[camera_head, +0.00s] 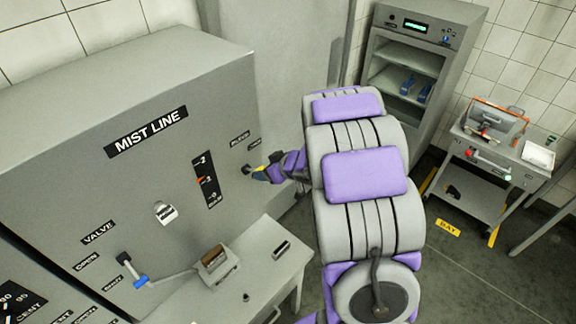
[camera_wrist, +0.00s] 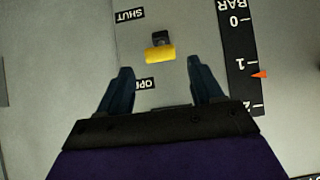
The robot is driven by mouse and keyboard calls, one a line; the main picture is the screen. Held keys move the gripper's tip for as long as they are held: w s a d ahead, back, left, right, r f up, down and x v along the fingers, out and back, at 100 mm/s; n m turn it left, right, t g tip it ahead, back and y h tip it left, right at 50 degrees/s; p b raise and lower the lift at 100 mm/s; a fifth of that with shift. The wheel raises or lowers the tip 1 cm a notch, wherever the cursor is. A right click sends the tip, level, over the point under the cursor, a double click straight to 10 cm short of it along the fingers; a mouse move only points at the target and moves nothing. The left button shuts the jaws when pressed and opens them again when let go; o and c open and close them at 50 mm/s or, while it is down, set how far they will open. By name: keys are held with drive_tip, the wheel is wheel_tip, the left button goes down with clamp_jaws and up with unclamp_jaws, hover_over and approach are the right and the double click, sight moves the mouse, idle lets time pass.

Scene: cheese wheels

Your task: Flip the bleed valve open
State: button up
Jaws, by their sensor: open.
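The bleed valve's yellow handle (camera_wrist: 160,54) sits on a dark mount on the grey panel in the wrist view. An upside-down SHUT label (camera_wrist: 130,15) lies above left of it, and an OPEN label (camera_wrist: 145,84), partly hidden, lies below left. In the head view my arm hides part of the gripper.
A pressure scale (camera_wrist: 240,55) with an orange pointer stands right of the handle in the wrist view. The MIST LINE panel (camera_head: 145,131) also carries a blue-handled valve (camera_head: 140,281). A grey bench (camera_head: 262,268) juts below. A cabinet (camera_head: 425,35) and cart (camera_head: 500,150) stand right.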

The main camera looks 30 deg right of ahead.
drive_tip(key=p+v, duration=0.1)
drive_tip(key=v, duration=1)
drive_tip(key=shift+r, duration=0.25)
drive_tip(key=shift+d, duration=0.15)
drive_tip(key=d+f+m+h+b, duration=0.2)
drive_tip(key=d+f+h+b, duration=0.1)
drive_tip(key=d+h+b, duration=0.5)
drive_tip(key=s+a+f+m+g+h+b, duration=0.1)
drive_tip(key=s+a+f+m+g+b, duration=0.2)
drive_tip(key=s+b, duration=0.45)
drive_tip(key=s+a+f+g+y+b, duration=0.1)
drive_tip(key=s+a+f+g+b, duration=0.2)
drive_tip(key=s+a, duration=0.3)
drive_tip(key=s+a+f+g+y+b, duration=0.2)
drive_tip(key=s+a+f+b, duration=0.2)
drive_tip(key=s, duration=0.6)
drive_tip(key=s+a+f+n+g+y+b, duration=0.1)
drive_tip(key=s+a+f+g+y+b, duration=0.1)
drive_tip(key=s+a+f, duration=0.5)
drive_tip(key=s+a+g+b, duration=0.1)
drive_tip(key=a, duration=0.1)
drive_tip(key=shift+s+a+f+g+b, duration=0.15)
drive_tip(key=shift+s+a+g+b, duration=0.1)
drive_tip(key=shift+a+g+b, duration=0.05)
